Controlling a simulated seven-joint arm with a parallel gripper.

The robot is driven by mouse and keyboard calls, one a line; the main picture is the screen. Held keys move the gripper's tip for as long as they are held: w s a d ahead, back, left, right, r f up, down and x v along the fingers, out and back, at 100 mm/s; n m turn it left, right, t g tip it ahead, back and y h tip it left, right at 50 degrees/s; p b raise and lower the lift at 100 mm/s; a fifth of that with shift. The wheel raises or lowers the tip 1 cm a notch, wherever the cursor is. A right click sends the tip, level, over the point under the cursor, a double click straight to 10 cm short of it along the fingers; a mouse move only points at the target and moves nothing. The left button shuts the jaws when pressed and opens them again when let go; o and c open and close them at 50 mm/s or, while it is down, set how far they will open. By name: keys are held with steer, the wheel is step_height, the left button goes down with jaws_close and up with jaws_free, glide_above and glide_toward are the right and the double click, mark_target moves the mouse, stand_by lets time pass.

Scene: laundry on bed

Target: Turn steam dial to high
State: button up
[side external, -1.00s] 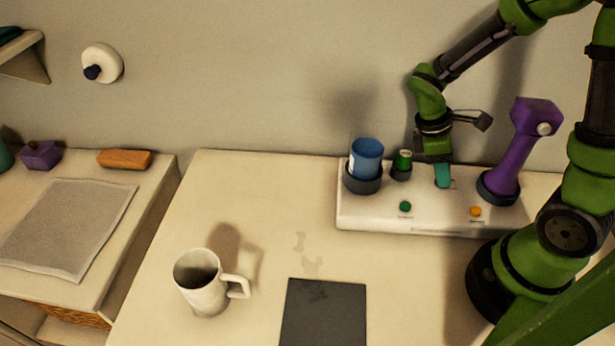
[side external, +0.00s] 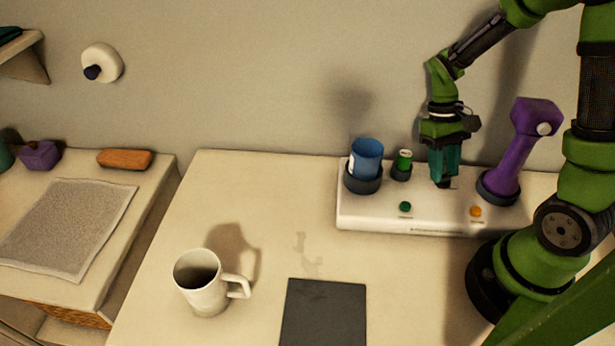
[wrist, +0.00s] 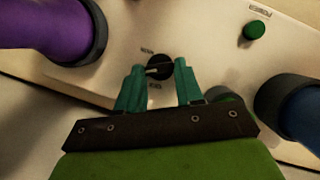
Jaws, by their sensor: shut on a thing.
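The steam dial (wrist: 158,66) is a small round black knob with a pale pointer mark, set in the white console (side external: 380,215). In the wrist view the mark points left, between two small labels too small to read surely. My gripper (wrist: 159,70) has its teal fingers on either side of the dial and is shut on it. In the side view my gripper (side external: 443,184) points straight down at the console and hides most of the dial.
On the console, a purple handheld tool (side external: 518,145) stands close right of my gripper. A small green cylinder (side external: 404,159) and a blue cup (side external: 366,158) stand to its left. Green (side external: 405,206) and orange (side external: 475,211) buttons sit in front. A white mug (side external: 202,285) stands front left.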

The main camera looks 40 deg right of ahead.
steer(key=m, duration=0.2)
steer(key=m+t+y, duration=0.1)
steer(key=m, duration=0.2)
steer(key=shift+s+d+m+y, duration=0.15)
steer(key=shift+d+m+y, duration=0.15)
steer(key=shift+y, duration=0.1)
steer(key=m+t, duration=0.1)
steer(key=m, duration=0.1)
steer(key=m+t+y, duration=0.1)
steer(key=m, duration=0.2)
steer(key=shift+s+m, duration=0.2)
steer(key=shift+m, duration=0.1)
steer(key=shift+d, duration=0.1)
steer(key=o, duration=1)
steer(key=shift+o, duration=0.2)
steer(key=shift+r, duration=0.1)
steer(key=v, duration=0.5)
steer(key=shift+d+r, duration=0.1)
steer(key=shift+r, duration=0.1)
step_height(320, 180, up, 6)
steer(key=shift+r, duration=0.25)
